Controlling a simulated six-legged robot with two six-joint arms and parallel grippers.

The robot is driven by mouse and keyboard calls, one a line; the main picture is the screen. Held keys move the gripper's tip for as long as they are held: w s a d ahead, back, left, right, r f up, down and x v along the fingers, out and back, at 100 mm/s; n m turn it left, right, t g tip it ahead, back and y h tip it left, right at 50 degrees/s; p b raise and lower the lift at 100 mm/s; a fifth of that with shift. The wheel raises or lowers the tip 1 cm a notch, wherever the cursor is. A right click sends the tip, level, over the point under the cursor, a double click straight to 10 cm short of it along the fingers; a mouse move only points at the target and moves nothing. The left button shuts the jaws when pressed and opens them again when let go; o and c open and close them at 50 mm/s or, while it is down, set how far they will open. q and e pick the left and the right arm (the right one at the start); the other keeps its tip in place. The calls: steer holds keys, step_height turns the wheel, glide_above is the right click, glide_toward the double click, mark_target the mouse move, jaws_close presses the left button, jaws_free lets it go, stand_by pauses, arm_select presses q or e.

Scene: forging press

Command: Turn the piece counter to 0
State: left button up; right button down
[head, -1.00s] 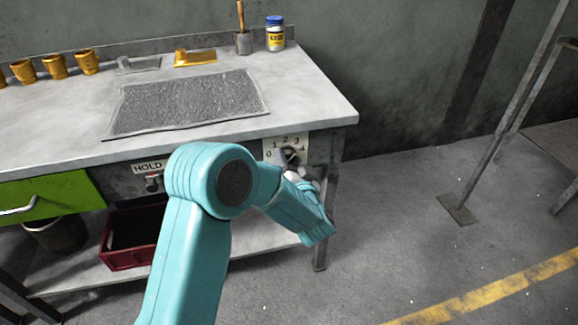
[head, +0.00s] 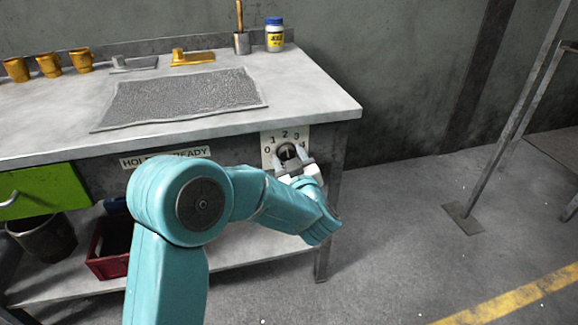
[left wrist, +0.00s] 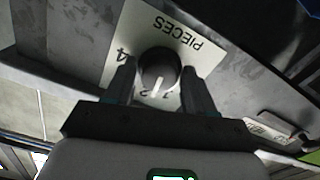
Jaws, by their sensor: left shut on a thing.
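The piece counter is a dark round knob (head: 288,151) on a white plate (head: 270,144) numbered 0 to 4, on the bench front near its right end. In the left wrist view the knob (left wrist: 158,66) appears upside down under the word PIECES. Its white pointer line lies near the 2, pointing roughly up on the plate; the exact mark is hard to read. My left gripper (head: 292,159) is shut on the knob, one finger on each side. The gripper (left wrist: 158,72) partly hides the numbers in the wrist view. My right gripper is out of view.
A HOLD/READY label (head: 190,153) is on the bench front, partly hidden by my left arm. A green drawer (head: 45,190) is at left, and a red crate (head: 98,262) stands on the lower shelf.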

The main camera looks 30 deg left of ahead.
arm_select(q)
steer(key=n+b, duration=0.4)
steer(key=n, duration=0.1)
steer(key=shift+f+n, duration=0.15)
steer(key=shift+n, duration=0.15)
steer(key=n+b, duration=0.1)
steer(key=n, duration=0.1)
steer(key=shift+n+b, duration=0.4)
steer(key=n, duration=0.2)
steer(key=shift+r+n, duration=0.2)
steer(key=shift+n, duration=1.7)
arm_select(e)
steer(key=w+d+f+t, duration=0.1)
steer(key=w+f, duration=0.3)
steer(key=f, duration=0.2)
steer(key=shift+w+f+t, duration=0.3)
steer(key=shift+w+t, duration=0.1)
arm_select(q)
steer(key=shift+n, duration=0.3)
steer(key=o, duration=0.8)
steer(key=shift+o, duration=0.2)
